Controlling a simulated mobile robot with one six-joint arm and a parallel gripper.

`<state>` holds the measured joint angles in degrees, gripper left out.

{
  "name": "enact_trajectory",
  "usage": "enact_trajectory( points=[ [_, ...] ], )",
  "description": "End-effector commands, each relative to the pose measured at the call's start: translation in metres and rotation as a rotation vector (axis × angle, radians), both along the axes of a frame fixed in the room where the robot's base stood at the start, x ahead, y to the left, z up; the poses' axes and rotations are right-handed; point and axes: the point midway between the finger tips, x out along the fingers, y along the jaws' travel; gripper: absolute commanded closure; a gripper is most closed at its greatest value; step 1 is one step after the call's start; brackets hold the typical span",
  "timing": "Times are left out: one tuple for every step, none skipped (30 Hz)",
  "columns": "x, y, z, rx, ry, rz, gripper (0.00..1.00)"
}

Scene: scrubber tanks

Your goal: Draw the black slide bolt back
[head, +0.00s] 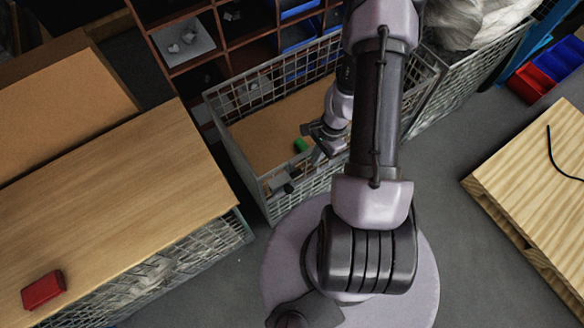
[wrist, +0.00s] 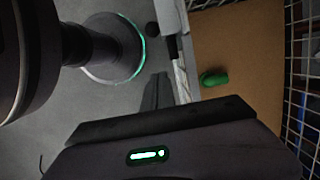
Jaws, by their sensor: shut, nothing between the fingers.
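The black slide bolt (head: 284,188) appears as a small dark piece on a pale plate on the near wall of the wire-mesh cage. My gripper (head: 319,152) is over the cage's near edge, to the right of and above the bolt in the picture. In the wrist view the thin dark fingers (wrist: 157,90) are together and empty, apart from the bolt. How far the bolt is drawn is too small to tell.
A green object (head: 301,145) lies on the cage's brown floor (head: 265,130); it also shows in the wrist view (wrist: 214,78). A wooden-topped bench (head: 120,185) with a red box (head: 43,290) stands left. A pallet (head: 540,180) lies right.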

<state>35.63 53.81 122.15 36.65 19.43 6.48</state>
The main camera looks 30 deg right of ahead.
Motion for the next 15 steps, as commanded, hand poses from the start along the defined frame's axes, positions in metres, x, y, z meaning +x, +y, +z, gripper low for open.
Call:
enact_trajectory(
  points=[
    [0.000, 0.000, 0.000, 0.000, 0.000, 0.001, 1.00],
    [0.000, 0.000, 0.000, 0.000, 0.000, 0.001, 1.00],
    [0.000, 0.000, 0.000, 0.000, 0.000, 0.001, 1.00],
    [0.000, 0.000, 0.000, 0.000, 0.000, 0.001, 1.00],
    [0.000, 0.001, -0.002, 0.000, 0.000, 0.001, 1.00],
    [0.000, 0.001, -0.005, 0.001, 0.000, 0.001, 1.00],
    [0.000, 0.002, -0.009, 0.001, 0.000, 0.001, 1.00],
    [0.000, 0.003, -0.013, 0.001, 0.001, 0.001, 1.00],
    [0.000, 0.005, -0.021, 0.002, 0.001, 0.002, 1.00],
    [0.000, 0.006, -0.027, 0.002, 0.001, 0.001, 1.00],
    [0.000, 0.008, -0.034, 0.001, 0.001, 0.002, 1.00],
    [0.000, 0.010, -0.044, 0.001, 0.001, 0.002, 1.00],
    [0.000, 0.012, -0.050, 0.001, 0.001, 0.001, 1.00],
    [0.000, 0.013, -0.057, 0.001, 0.001, 0.001, 1.00],
    [0.000, 0.016, -0.066, 0.002, 0.001, 0.001, 1.00]
  ],
)
